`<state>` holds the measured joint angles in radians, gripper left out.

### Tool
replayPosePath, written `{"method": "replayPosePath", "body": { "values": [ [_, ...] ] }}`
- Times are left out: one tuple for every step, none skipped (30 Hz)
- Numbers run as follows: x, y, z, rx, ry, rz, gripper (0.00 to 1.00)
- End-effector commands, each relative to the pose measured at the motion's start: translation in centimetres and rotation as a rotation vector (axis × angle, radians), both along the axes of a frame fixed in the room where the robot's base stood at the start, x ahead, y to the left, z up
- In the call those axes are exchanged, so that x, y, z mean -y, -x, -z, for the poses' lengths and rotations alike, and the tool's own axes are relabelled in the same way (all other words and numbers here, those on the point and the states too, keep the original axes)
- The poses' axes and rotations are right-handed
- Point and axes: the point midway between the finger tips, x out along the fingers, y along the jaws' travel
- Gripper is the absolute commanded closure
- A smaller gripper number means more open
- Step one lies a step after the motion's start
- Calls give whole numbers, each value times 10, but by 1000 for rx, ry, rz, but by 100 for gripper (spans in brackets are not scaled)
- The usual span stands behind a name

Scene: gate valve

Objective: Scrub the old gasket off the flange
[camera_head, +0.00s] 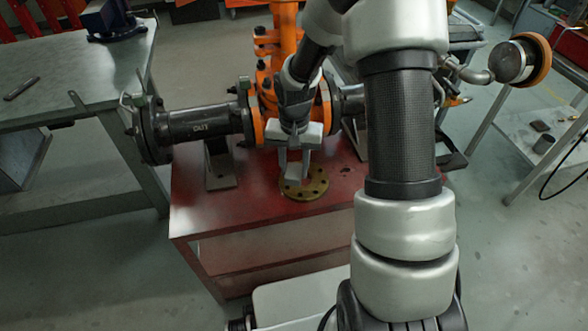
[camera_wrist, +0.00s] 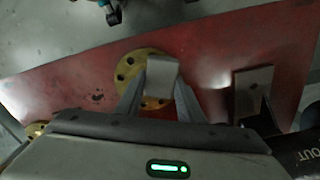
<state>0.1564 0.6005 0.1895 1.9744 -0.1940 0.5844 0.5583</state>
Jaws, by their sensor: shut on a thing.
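The flange (camera_head: 318,187) is a round brass-coloured disc with bolt holes, lying flat on the red bench top below the valve. It also shows in the wrist view (camera_wrist: 127,69), partly hidden by my fingers. My gripper (camera_head: 293,178) points down over the flange. In the wrist view my fingers (camera_wrist: 160,90) are shut on a pale grey block (camera_wrist: 163,72), which lies over the middle of the flange. I cannot tell whether the block touches the flange. I cannot make out the old gasket as a separate layer.
The orange gate valve (camera_head: 284,45) stands behind my gripper, with a black pipe (camera_head: 205,123) to its left. A pipe support (camera_head: 220,165) stands left of the flange. The front of the red bench (camera_head: 240,218) is clear. A metal table (camera_head: 60,75) stands at left.

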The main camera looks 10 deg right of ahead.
Motion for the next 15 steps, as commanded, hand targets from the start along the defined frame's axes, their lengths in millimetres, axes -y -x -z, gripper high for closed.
{"method": "replayPosePath", "body": {
  "values": [
    [0,-1,-9,1,0,0,86],
    [0,-1,-11,1,0,0,86],
    [1,-2,-15,1,0,0,86],
    [1,-2,-17,1,0,0,86],
    [1,-2,-20,1,0,0,86],
    [1,-2,-22,1,0,0,86],
    [1,-3,-23,1,0,0,86],
    [1,-3,-24,1,0,0,86],
    [1,-3,-25,1,0,0,86],
    [1,-3,-25,0,0,0,86],
    [1,-3,-25,0,0,0,86],
    [2,-3,-25,0,0,0,86],
    [2,-3,-25,0,0,0,86],
    [2,-3,-25,0,0,0,86],
    [2,-3,-25,0,0,0,86]
  ]
}}
